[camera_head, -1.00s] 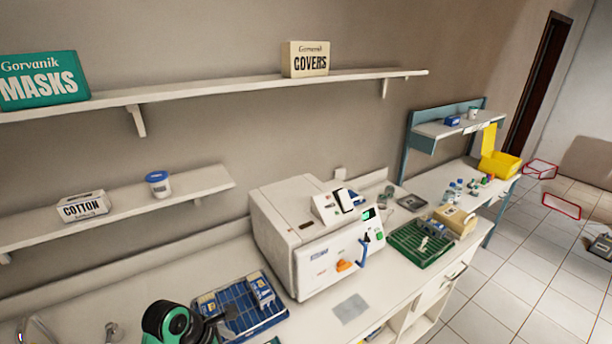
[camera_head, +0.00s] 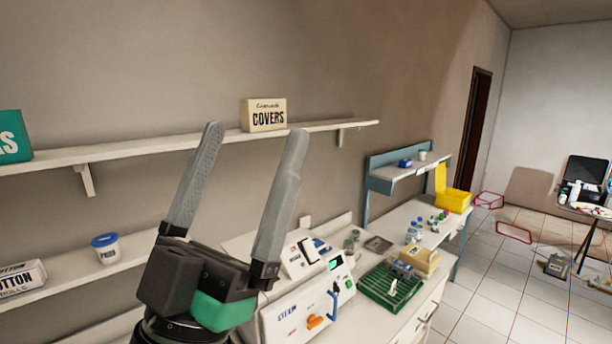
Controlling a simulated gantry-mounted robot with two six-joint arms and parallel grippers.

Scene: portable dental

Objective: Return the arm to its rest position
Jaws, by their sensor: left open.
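My left gripper (camera_head: 254,154) is raised in the foreground, in front of the wall shelves. Its two long grey fingers point up and stand well apart, with nothing between them. Its dark body with a green part covers some of the white steam machine (camera_head: 292,318) on the counter. The fingers overlap the upper shelf in the picture; I see no clear contact. My right gripper is not in view.
The upper shelf (camera_head: 110,151) bears a COVERS box (camera_head: 264,115) and a green box (camera_head: 14,137). A lower shelf holds a blue-lidded tub (camera_head: 106,248) and a cotton box (camera_head: 20,283). A green rack (camera_head: 391,286) stands right of the machine.

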